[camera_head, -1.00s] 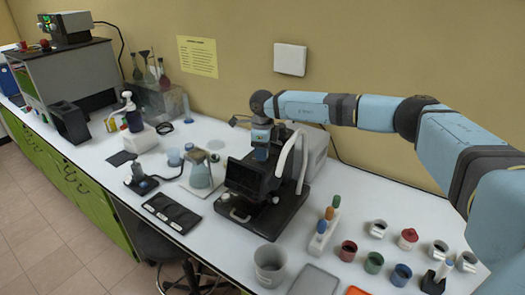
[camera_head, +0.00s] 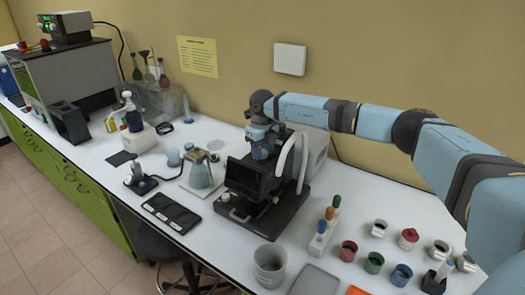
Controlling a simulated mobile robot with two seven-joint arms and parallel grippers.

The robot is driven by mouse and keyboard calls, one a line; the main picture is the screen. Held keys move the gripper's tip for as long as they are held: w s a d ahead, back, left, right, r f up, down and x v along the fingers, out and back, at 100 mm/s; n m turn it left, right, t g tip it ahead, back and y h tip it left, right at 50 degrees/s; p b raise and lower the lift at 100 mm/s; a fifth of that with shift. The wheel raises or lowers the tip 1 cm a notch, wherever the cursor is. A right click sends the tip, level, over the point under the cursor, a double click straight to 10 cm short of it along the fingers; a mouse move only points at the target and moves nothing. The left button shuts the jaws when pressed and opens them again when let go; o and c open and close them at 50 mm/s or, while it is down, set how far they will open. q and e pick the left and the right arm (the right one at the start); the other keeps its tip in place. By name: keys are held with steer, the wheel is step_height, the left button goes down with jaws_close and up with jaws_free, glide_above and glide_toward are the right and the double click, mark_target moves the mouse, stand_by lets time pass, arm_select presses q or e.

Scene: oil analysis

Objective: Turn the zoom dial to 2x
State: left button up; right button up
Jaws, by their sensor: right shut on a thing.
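The black microscope (camera_head: 245,180) stands on the white bench in the middle of the picture, with white curved arms at its right. My right gripper (camera_head: 259,150) points down at the top of the microscope and is shut on a small part there, which fits the zoom dial. The dial itself is hidden by the gripper, so its mark and setting cannot be read. My left gripper is not in view.
A flask on a scale (camera_head: 201,175) and a black tray (camera_head: 171,213) stand left of the microscope. A grey beaker (camera_head: 269,264) is in front. A small rack with coloured caps (camera_head: 325,229) and several small jars stand at the right.

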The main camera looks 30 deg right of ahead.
steer(key=shift+m, duration=0.8)
steer(key=o, duration=0.9)
steer(key=shift+r, duration=0.1)
step_height(320, 180, up, 14)
steer(key=shift+f+b, duration=0.15)
steer(key=shift+b, duration=1.1)
